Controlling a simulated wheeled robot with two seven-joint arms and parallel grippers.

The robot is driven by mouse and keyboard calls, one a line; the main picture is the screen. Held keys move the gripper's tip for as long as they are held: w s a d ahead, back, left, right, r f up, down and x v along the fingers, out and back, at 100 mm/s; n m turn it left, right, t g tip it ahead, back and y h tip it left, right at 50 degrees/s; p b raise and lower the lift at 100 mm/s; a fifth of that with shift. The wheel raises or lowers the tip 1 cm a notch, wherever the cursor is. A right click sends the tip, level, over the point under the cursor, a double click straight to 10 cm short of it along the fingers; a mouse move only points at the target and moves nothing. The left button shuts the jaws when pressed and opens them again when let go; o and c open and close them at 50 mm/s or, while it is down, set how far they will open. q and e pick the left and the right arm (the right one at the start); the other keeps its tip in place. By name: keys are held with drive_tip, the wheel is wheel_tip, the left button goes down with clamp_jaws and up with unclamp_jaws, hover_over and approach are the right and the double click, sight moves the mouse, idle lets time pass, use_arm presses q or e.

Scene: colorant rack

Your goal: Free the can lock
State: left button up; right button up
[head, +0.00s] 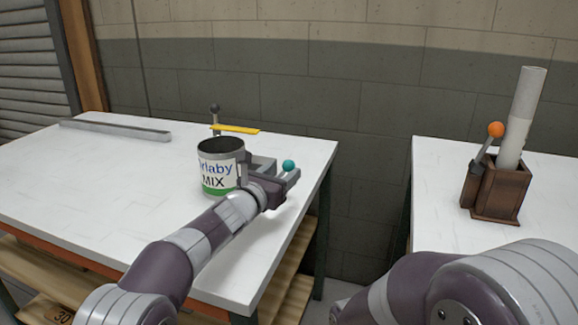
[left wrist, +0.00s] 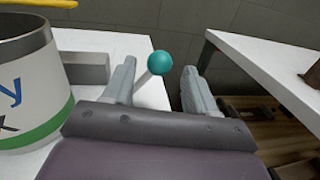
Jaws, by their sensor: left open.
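The paint can (head: 221,168) stands upright on the left white table, with a "MIX" label and a green band; its label side also shows at the left of the left wrist view (left wrist: 28,85). A grey lock block (head: 262,166) sits beside the can. A lever with a teal ball knob (head: 288,165) rises at its right. My left gripper (left wrist: 160,80) is open, and the teal knob (left wrist: 160,63) shows between its two fingers; I cannot tell whether they touch it. My right gripper is out of view; only my right arm shows.
A yellow bar (head: 234,129) and a dark-knobbed lever (head: 214,108) stand behind the can. A grey rail (head: 115,130) lies at the back left. The right table (head: 437,185) holds a brown holder (head: 503,190) with a white tube and an orange-knobbed lever (head: 495,130). A gap separates the tables.

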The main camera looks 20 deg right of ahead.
sight(285, 169)
use_arm(q)
drive_tip(key=shift+p+x, duration=0.5)
drive_tip(key=shift+x, duration=1.4)
